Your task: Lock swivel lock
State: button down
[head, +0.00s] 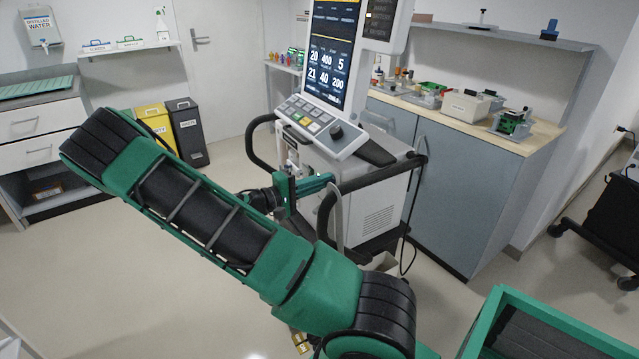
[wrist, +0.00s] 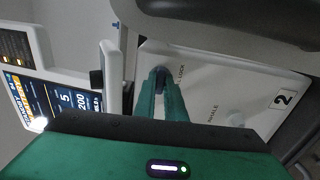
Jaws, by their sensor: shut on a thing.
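In the wrist view, a small dark knob (wrist: 159,74) sits on a pale panel (wrist: 205,72) beside lettering that appears to end in "LOCK". I take this knob to be the swivel lock. The green fingers of my gripper (wrist: 160,92) are closed together on it and hide most of it. In the head view, my gripper (head: 318,184) reaches the front of the ventilator (head: 385,215), below its tilted control panel. The lock itself cannot be made out there.
A dark handle rail (head: 375,178) runs close beside my gripper. A counter (head: 465,117) with several devices stands behind the ventilator. The floor at left is clear.

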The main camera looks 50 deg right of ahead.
jog(key=shift+w+f, duration=0.1)
jog(key=c, duration=1.8)
grip_release()
jog(key=v, duration=1.1)
jog(key=shift+d, duration=0.1)
